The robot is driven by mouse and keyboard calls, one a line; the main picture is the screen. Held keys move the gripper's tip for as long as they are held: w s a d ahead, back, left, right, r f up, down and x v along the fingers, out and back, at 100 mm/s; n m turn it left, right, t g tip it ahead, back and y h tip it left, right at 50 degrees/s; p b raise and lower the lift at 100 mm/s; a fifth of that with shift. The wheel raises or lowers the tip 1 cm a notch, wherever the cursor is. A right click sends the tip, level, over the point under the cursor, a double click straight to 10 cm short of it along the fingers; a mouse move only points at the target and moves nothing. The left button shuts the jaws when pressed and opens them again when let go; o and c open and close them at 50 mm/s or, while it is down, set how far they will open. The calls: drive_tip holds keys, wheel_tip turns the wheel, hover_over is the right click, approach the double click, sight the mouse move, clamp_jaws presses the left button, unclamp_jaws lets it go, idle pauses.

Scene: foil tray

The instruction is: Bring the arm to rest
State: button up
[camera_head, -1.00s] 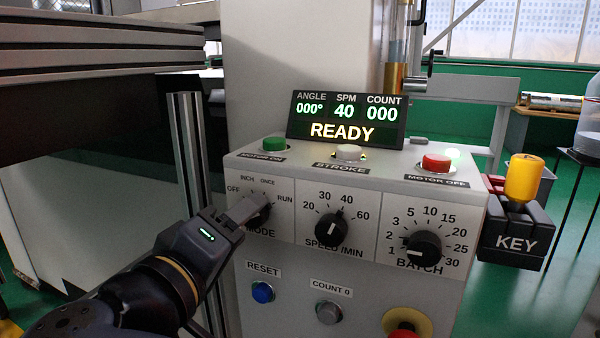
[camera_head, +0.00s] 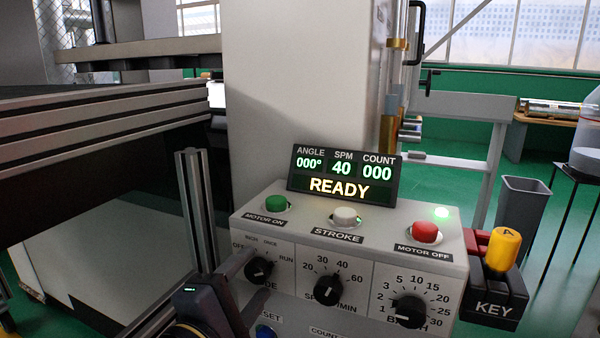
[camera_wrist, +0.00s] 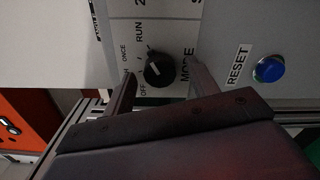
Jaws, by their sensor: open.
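My gripper (camera_head: 238,275) is at the lower left of the head view, in front of the control box's left side. In the wrist view my gripper (camera_wrist: 160,82) has its two fingers apart, with the black mode knob (camera_wrist: 158,70) showing between and beyond them. Nothing is held. The mode knob (camera_head: 258,270) also shows in the head view, just right of the finger. The fingers appear apart from the knob, though the exact gap is hard to tell.
The control box (camera_head: 450,262) carries a green button (camera_head: 276,203), a red button (camera_head: 425,232), a speed knob (camera_head: 327,290) and a batch knob (camera_head: 409,310). The display (camera_head: 343,174) reads READY. A metal post (camera_head: 197,205) stands left of the box. A yellow key (camera_head: 503,249) sits at right.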

drive_tip(key=n+p, duration=0.4)
drive_tip(key=n, duration=0.1)
drive_tip(key=shift+r+n, duration=0.2)
drive_tip(key=shift+n, duration=0.1)
drive_tip(key=n+p, duration=0.2)
drive_tip(key=n, duration=0.3)
drive_tip(key=shift+f, duration=0.2)
drive_tip(key=shift+f, duration=0.1)
